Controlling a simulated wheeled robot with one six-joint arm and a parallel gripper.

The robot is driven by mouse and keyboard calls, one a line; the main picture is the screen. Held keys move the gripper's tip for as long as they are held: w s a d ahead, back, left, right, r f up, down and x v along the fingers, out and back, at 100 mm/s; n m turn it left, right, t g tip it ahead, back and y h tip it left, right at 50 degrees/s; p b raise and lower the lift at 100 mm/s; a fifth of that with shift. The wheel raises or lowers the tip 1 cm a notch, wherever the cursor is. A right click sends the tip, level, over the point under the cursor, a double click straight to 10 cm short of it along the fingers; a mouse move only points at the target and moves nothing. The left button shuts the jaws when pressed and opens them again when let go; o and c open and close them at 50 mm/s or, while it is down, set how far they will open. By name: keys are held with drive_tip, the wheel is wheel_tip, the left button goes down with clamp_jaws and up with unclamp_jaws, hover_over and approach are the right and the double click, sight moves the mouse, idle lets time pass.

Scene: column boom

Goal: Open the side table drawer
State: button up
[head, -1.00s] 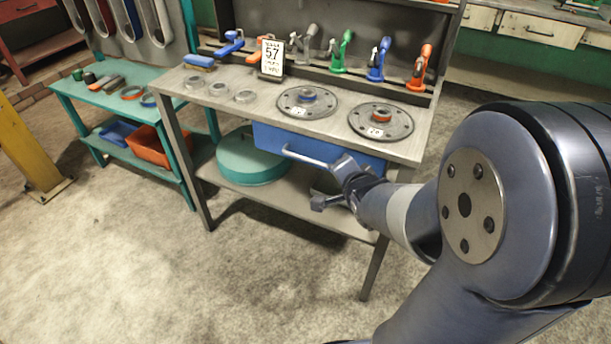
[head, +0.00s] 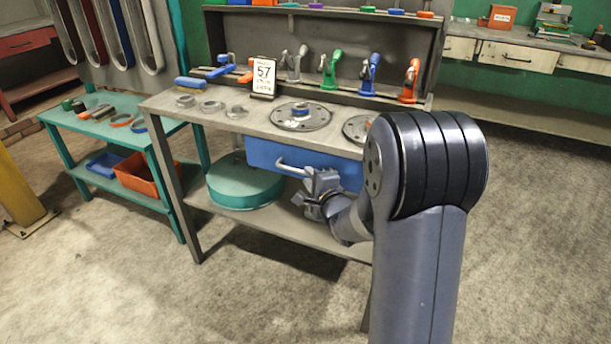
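The blue drawer (head: 263,152) sits under the top of the grey workbench, its front close beneath the bench edge, and looks shut. Its pale bar handle (head: 289,168) runs across the front; the right end is hidden behind my gripper. My gripper (head: 312,192) is at the right part of the handle, in front of the drawer. I cannot tell whether its fingers touch the handle or close around it. My arm hides the right side of the bench.
A teal drum (head: 243,188) stands on the bench's lower shelf, left of my gripper. A teal side table (head: 90,122) with an orange bin (head: 146,174) is at left. A yellow post (head: 18,190) stands far left. The floor in front is clear.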

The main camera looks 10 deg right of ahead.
drive_tip(key=shift+x, duration=1.8)
drive_tip(key=shift+c, duration=0.4)
clamp_jaws()
